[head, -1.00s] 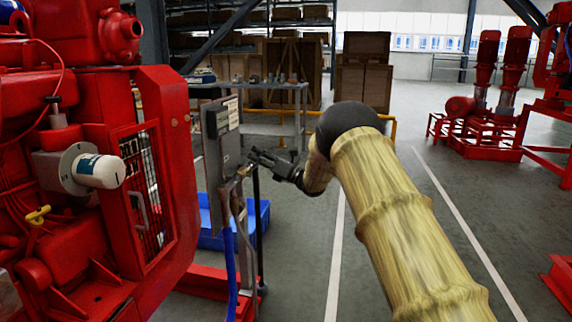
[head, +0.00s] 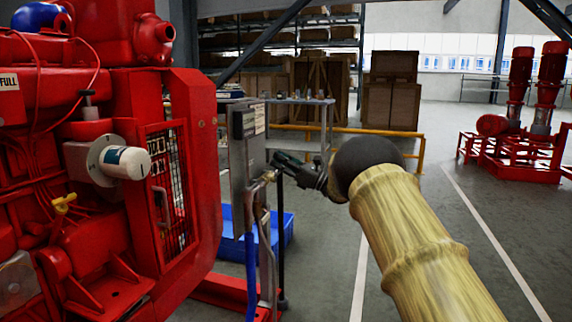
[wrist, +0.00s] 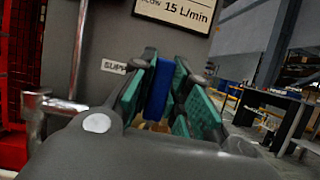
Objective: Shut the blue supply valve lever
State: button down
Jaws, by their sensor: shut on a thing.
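The supply valve lever (wrist: 160,88) is a blue bar, seen in the wrist view standing nearly upright in front of a grey panel (wrist: 90,40). The green-padded fingers of my gripper (wrist: 162,75) lie on both sides of it and are shut on it. A partly covered label reading "SUPP" (wrist: 114,67) is just left of the fingers. The valve body below the lever is mostly hidden by my gripper. In the head view my gripper (head: 284,161) is at the right edge of the grey panel (head: 246,145); the lever cannot be made out there.
A red engine (head: 100,170) fills the left. A blue hose (head: 250,270) and a grey hose hang below the panel, with a blue bin (head: 285,235) behind. A metal pipe fitting (wrist: 50,103) is close left of my gripper. Open floor lies to the right.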

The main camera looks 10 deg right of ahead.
jog(key=shift+f, duration=0.4)
jog(key=c, duration=1.4)
grip_release()
jog(key=shift+d, duration=0.2)
jog(key=shift+o, duration=0.2)
jog(key=shift+a+r, duration=0.2)
jog(key=shift+r, duration=0.05)
jog(key=v, duration=1.2)
jog(key=shift+s+f, duration=0.1)
